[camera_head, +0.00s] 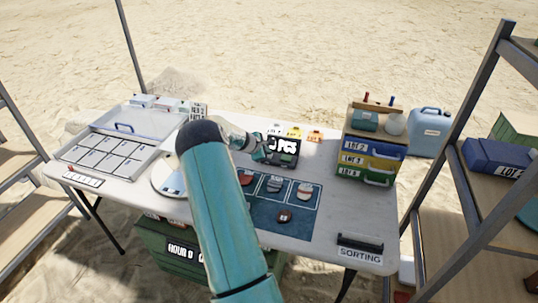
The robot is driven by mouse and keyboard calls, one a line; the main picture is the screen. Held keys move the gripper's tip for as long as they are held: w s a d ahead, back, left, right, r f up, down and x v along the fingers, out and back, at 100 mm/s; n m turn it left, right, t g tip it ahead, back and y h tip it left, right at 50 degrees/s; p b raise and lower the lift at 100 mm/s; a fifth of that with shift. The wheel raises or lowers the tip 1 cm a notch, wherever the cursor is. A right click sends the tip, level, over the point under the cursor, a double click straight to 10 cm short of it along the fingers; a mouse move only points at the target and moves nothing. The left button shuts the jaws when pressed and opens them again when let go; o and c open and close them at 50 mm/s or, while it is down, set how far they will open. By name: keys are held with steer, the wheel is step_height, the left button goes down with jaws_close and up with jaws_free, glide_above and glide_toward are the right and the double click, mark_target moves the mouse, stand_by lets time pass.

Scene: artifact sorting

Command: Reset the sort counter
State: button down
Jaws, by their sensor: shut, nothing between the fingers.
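The sort counter (287,148) is a small dark box with white "PCS" lettering, standing near the middle of the table. My gripper (262,153) is shut and empty, right by the counter's left side. I cannot tell whether the fingertips touch it. My teal arm crosses the middle of the view and hides part of the table. Any reset button on the counter is too small or hidden to make out.
A blue mat (262,216) with several sherds lies in front of the counter. Small coloured lot cards (294,132) stand behind it. A drawer unit (369,160) is at right, a gridded tray (101,157) at left.

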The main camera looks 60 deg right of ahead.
stand_by(0.3)
steer(key=shift+r, duration=0.85)
steer(key=shift+r, duration=0.1)
steer(key=shift+r, duration=2.4)
